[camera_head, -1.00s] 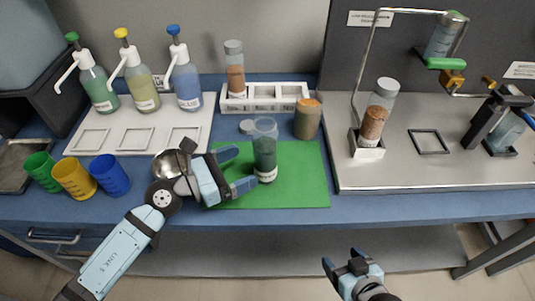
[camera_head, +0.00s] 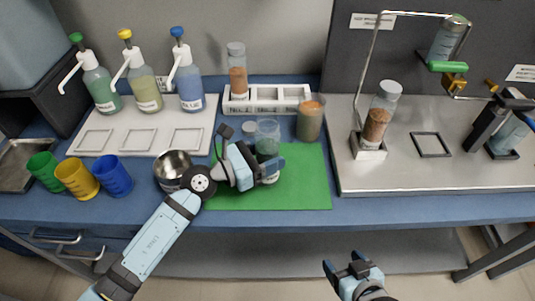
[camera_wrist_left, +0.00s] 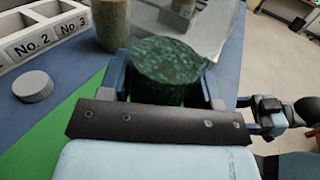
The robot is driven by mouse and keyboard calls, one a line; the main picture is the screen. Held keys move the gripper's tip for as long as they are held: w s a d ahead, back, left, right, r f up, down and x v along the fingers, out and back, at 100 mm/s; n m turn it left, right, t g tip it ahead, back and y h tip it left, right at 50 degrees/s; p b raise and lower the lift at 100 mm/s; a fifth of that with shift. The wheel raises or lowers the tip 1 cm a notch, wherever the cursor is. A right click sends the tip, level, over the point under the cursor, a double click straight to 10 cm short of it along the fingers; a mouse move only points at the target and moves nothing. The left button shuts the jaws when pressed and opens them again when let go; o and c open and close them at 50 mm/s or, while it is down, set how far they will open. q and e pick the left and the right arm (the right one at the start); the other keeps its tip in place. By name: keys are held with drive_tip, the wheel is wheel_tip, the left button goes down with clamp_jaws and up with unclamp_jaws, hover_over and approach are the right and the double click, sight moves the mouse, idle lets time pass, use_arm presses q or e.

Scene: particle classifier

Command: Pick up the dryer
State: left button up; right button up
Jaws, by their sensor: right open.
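A clear jar with dark green grains (camera_head: 268,134) stands upright on the green mat (camera_head: 300,190); I cannot tell from any label whether it is the dryer. My left gripper (camera_head: 268,166) is around it, one finger on each side, and hides its middle in the head view. In the left wrist view the grains' dark green top (camera_wrist_left: 165,58) shows between the fingers (camera_wrist_left: 168,90). I cannot tell whether the fingers press on the jar. My right gripper (camera_head: 345,266) is open and empty in front of the bench, well below its top.
A brown-topped jar (camera_head: 310,120) and a grey lid (camera_head: 249,128) stand close behind. A metal bowl (camera_head: 173,168) is left of my left gripper. A white rack (camera_head: 290,92) is behind. A steel tray with a frame (camera_head: 440,175) is at right. The mat's right part is clear.

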sight(268, 125)
use_arm(q)
drive_tip(key=c, duration=0.5)
drive_tip(key=shift+r, duration=0.3)
use_arm(e)
drive_tip(key=shift+r, duration=0.1)
use_arm(q)
drive_tip(key=shift+r+p, duration=0.65)
drive_tip(key=shift+r, duration=0.5)
wheel_tip(268, 125, up, 13)
drive_tip(key=p, duration=0.4)
drive_tip(key=shift+r, duration=0.1)
drive_tip(key=shift+r+p, duration=0.3)
drive_tip(key=shift+r, duration=1.65)
use_arm(e)
drive_tip(key=shift+s+d+r+m+g, duration=0.1)
drive_tip(key=shift+d+r+m+g, duration=0.05)
drive_tip(key=shift+r, duration=0.4)
drive_tip(key=shift+s+d+r+m+g, duration=0.1)
drive_tip(key=shift+r+m+g, duration=0.05)
drive_tip(key=shift+r, duration=0.4)
